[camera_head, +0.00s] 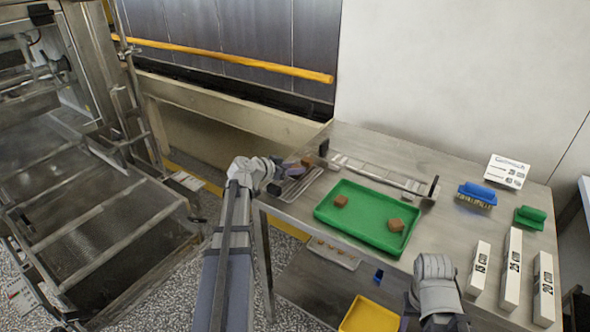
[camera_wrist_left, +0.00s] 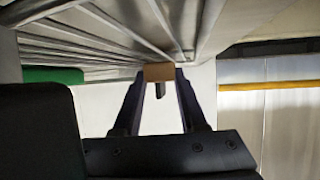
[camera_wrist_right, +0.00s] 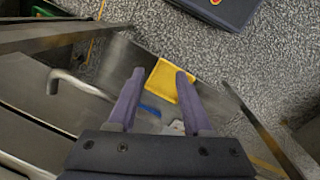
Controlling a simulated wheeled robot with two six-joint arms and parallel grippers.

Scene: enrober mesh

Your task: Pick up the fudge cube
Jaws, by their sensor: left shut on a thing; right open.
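My left gripper (camera_head: 296,167) is shut on a brown fudge cube (camera_head: 307,161) at the left end of the steel table. In the left wrist view the cube (camera_wrist_left: 159,72) sits between the fingertips, in front of pale bars. I cannot tell whether it touches anything below. Two more brown cubes, one at the left (camera_head: 340,201) and one at the right (camera_head: 396,224), lie in the green tray (camera_head: 352,233). My right gripper (camera_wrist_right: 160,73) is open and empty in the right wrist view; its fingers are not clear in the head view.
A wire rack (camera_head: 300,186) lies at the table's left end, with a long bar tool behind the tray. Brushes (camera_head: 477,195) and labelled blocks (camera_head: 512,270) stand at the right. A yellow tray (camera_head: 370,316) sits below. The enrober mesh (camera_head: 100,225) is far left.

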